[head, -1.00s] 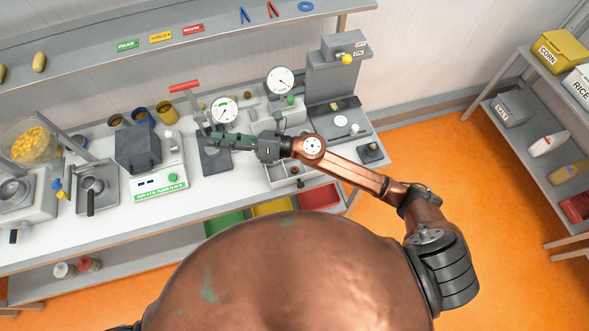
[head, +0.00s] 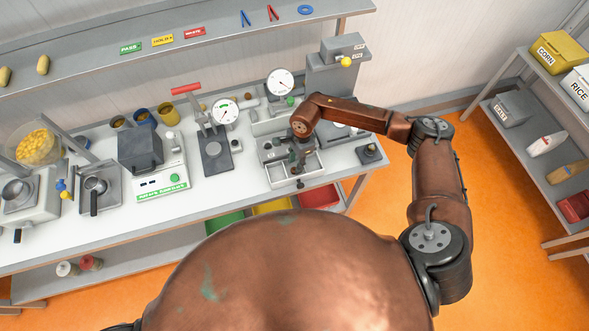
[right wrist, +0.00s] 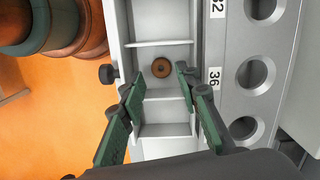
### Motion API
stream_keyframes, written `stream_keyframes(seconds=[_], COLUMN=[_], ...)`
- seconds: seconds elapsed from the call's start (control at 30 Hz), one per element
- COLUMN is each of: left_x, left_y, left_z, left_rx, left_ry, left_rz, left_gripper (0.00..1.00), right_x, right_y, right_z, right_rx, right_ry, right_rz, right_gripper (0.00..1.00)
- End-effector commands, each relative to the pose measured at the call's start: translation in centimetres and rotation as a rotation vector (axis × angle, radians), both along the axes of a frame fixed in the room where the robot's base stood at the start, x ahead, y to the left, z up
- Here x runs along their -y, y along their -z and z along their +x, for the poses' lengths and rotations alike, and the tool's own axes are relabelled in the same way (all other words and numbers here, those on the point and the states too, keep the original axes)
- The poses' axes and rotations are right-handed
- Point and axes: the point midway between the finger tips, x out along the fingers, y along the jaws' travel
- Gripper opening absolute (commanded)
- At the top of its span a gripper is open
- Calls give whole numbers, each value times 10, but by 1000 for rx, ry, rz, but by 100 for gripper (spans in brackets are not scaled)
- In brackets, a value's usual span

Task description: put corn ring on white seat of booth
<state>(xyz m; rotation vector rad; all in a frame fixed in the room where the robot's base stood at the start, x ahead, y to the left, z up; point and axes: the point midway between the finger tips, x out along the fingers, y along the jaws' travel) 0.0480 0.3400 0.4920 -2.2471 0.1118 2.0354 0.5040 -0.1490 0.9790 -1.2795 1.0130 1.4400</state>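A small brown ring with a dark hole, which I take for the corn ring (right wrist: 161,68), lies in a compartment of the white divided tray (right wrist: 160,130) in the right wrist view. The tray also shows in the head view (head: 312,172). My right gripper (right wrist: 159,80) is open over the tray, with the ring between and slightly beyond its fingertips, not gripped. In the head view the right gripper (head: 297,164) points down at the tray, and the ring cannot be made out. The grey booth (head: 338,72) stands behind my right arm, which mostly hides its base and white seat. My left gripper is not in view.
A grey block with numbered round holes (right wrist: 250,75) runs beside the tray. Dial gauges (head: 225,111), a green-labelled scale (head: 161,181) and a flat press plate (head: 215,157) stand to the left. A small dark box (head: 369,153) sits near the table's right end.

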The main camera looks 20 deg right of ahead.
Motion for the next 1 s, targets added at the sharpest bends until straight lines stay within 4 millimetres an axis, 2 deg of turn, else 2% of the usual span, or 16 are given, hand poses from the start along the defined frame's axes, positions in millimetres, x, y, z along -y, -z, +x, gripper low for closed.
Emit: stream_keyframes(seconds=[0.1,0.3,0.53,0.77,1.0], left_x=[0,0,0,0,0], left_y=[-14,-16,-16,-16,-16], left_z=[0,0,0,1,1], left_rx=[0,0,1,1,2], left_ry=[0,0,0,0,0], left_rz=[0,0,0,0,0], left_gripper=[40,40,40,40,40], right_x=[0,-3,-2,-3,-3], right_y=[16,36,38,37,37], right_z=[1,1,1,1,1], right_rx=[-5,-2,-1,-1,-1], right_ry=[2,1,0,1,1], right_rz=[1,3,2,3,3], right_gripper=[30,30,30,14,14])
